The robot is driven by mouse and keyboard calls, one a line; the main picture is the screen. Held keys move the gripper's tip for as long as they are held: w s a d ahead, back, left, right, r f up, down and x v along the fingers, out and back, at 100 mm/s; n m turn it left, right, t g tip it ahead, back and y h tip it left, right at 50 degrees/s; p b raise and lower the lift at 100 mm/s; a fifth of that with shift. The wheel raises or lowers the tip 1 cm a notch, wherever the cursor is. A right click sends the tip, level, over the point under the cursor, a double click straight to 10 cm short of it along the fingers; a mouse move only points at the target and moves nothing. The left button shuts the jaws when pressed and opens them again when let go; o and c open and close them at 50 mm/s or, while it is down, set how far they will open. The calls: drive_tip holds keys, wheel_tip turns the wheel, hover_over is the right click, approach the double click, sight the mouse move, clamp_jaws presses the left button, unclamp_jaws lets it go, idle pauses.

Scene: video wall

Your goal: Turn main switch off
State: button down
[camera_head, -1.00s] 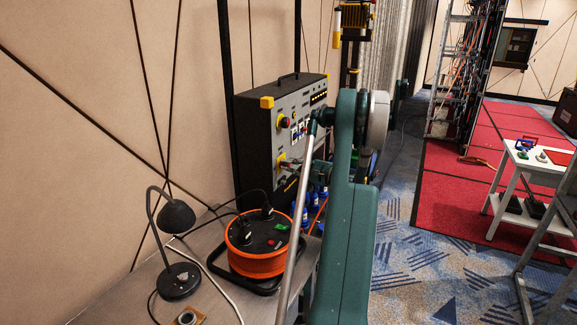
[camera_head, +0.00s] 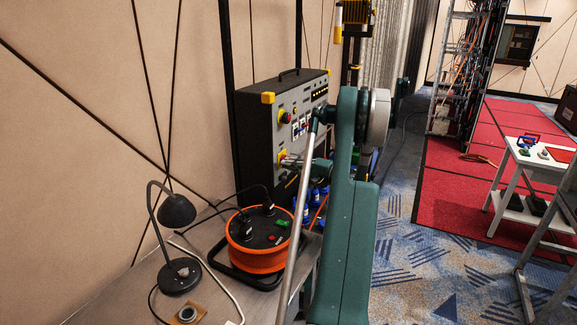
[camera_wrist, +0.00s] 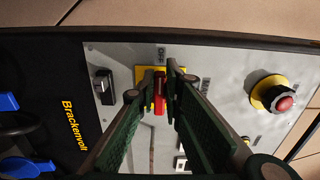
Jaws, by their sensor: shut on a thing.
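The main switch has a red handle (camera_wrist: 159,101) on a yellow plate (camera_wrist: 140,76), set in the grey face of the control box. In the head view its yellow plate (camera_head: 282,157) shows low on the box front. My gripper (camera_wrist: 161,72) is at the switch, with its two dark green fingers on either side of the red handle, shut on it. The handle lies lengthwise between the fingers in the wrist view. In the head view my gripper (camera_head: 291,161) is small and partly hidden by my own arm.
A red emergency button (camera_wrist: 284,103) on a yellow base is right of the switch in the wrist view. An orange cable reel (camera_head: 258,258) and black lamp (camera_head: 178,212) stand on the bench before the box (camera_head: 250,135).

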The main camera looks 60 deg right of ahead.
drive_tip(key=c, duration=2.5)
unclamp_jaws()
drive_tip(key=shift+o, duration=0.2)
drive_tip(key=shift+s, duration=0.1)
drive_tip(key=s, duration=1.2)
drive_tip(key=shift+w, duration=0.1)
